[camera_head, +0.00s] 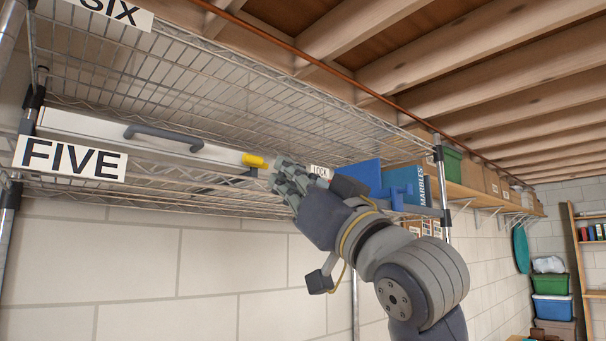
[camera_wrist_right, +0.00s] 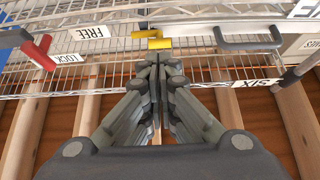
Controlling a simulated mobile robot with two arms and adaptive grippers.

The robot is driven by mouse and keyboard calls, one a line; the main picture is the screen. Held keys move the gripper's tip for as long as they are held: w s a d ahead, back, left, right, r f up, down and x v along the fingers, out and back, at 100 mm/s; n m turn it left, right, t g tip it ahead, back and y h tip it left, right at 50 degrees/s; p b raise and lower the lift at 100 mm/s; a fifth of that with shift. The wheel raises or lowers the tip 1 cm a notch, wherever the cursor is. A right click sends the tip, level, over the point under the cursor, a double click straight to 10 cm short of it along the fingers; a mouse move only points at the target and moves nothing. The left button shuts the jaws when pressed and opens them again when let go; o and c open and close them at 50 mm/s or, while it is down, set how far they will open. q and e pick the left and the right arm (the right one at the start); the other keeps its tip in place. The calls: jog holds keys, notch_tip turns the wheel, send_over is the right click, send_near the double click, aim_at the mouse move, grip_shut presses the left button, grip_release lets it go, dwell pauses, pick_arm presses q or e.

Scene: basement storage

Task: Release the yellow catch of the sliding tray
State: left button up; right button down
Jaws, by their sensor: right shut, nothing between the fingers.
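The sliding tray (camera_head: 90,124) is a long pale drawer front with a grey handle (camera_head: 163,137), on the wire shelf marked FIVE. Its yellow catch (camera_head: 255,161) sticks out near the tray's right end. My right gripper (camera_head: 278,172) is shut and empty, its fingertips just right of the catch. In the right wrist view the shut fingers (camera_wrist_right: 157,60) point at the yellow catch (camera_wrist_right: 158,43), close to it; I cannot tell whether they touch. A FREE label (camera_wrist_right: 93,31) and a LOCK label (camera_wrist_right: 70,58) show to the left there. My left gripper is not in view.
The wire shelf marked SIX (camera_head: 200,60) hangs above the tray. Blue bins (camera_head: 360,175) and a MARBLES box (camera_head: 407,185) stand to the right, behind my arm. A red lever-like part (camera_wrist_right: 40,52) shows in the wrist view. The block wall below is clear.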

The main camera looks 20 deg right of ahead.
aim_at(256, 162)
jog(key=p+x, duration=0.3)
jog(key=x, duration=0.4)
